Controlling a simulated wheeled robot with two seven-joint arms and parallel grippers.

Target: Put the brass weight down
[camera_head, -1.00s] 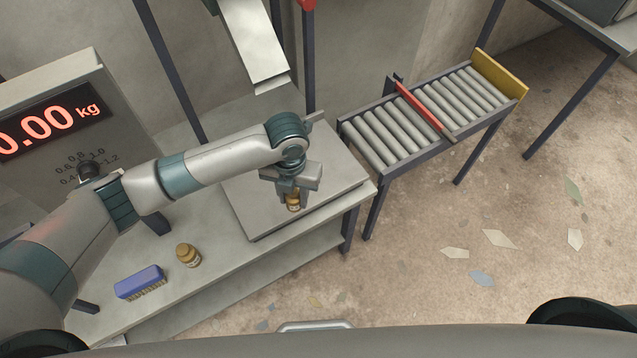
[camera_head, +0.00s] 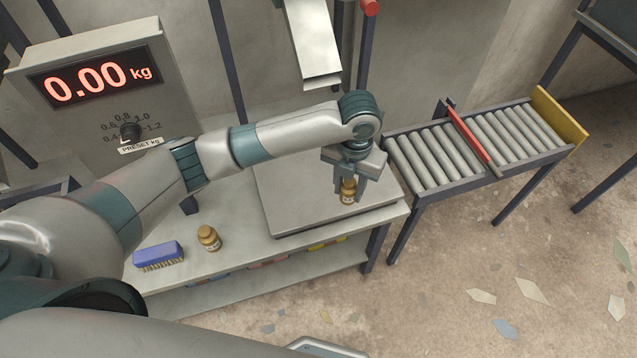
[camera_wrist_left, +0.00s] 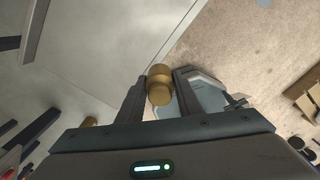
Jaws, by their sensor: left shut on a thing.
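A brass weight (camera_head: 348,191) is held upright between the fingers of my left gripper (camera_head: 349,186), over the grey scale plate (camera_head: 290,215) near its front right part. In the left wrist view the brass weight (camera_wrist_left: 160,86) sits between the two fingertips (camera_wrist_left: 155,84). I cannot tell whether its base touches the plate. The display (camera_head: 98,83) reads 0.00 kg. A second brass weight (camera_head: 208,238) stands on the bench left of the plate. My right gripper is not in view.
A blue brush (camera_head: 158,254) lies on the bench (camera_head: 237,261) at the left. A roller conveyor (camera_head: 450,150) with a red bar (camera_head: 470,137) stands right of the plate. A metal chute (camera_head: 312,45) hangs behind the plate. The plate's left part is bare.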

